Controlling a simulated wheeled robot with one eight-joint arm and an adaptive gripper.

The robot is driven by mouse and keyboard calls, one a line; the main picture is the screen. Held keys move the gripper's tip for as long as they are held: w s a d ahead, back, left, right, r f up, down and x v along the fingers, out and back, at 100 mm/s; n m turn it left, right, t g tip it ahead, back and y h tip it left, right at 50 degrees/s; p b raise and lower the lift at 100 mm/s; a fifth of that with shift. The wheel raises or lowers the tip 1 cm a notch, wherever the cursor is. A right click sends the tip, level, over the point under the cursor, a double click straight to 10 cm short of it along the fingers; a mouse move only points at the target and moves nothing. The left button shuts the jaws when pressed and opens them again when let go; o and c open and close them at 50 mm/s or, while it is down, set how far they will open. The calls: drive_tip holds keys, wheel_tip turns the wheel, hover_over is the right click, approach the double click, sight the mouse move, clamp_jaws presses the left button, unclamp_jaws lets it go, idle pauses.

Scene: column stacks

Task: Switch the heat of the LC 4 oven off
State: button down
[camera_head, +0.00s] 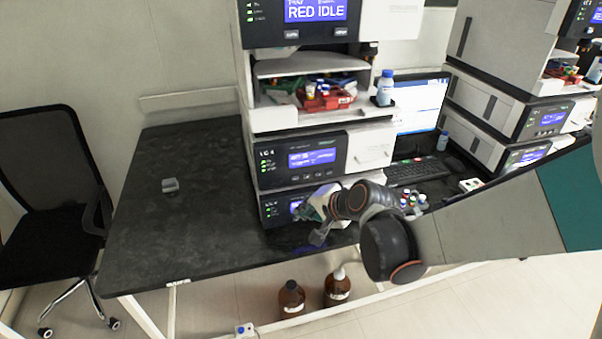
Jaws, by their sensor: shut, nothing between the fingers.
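The left stack has a wide dark-fronted unit (280,168) labelled LC 4, with green lights, a lit blue display (312,158) and small buttons below it. Its white right-hand panel (370,147) is closed. A second dark-fronted unit (276,210) sits beneath it, with green lights and a partly covered blue display. I cannot tell from the lettering which unit is the oven. My gripper (314,230) is shut and empty, in front of the lower unit near the bench's front edge. It hides part of that front; contact cannot be told.
A keyboard (410,171) and monitor (420,105) stand right of the stack, with colored-cap vials (412,201) near my arm. Another stack (505,110) stands farther right. The bench's left side (190,220) is mostly clear. Brown bottles (292,300) stand below.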

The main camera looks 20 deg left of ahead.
drive_tip(key=w+a, duration=0.4)
drive_tip(key=w, duration=0.2)
drive_tip(key=shift+w, duration=0.3)
drive_tip(key=shift+w, duration=0.1)
idle(1.2)
drive_tip(key=shift+w+a, duration=0.25)
drive_tip(key=shift+w+a, duration=0.2)
drive_tip(key=shift+w, duration=0.15)
idle(0.9)
drive_tip(key=shift+s+d, duration=0.45)
drive_tip(key=shift+s, duration=0.25)
drive_tip(key=s+d, duration=0.1)
drive_tip(key=s, duration=0.2)
drive_tip(key=s+d, duration=0.1)
drive_tip(key=shift+s+d+b, duration=0.15)
drive_tip(key=shift+d+b, duration=0.15)
drive_tip(key=shift+b, duration=0.1)
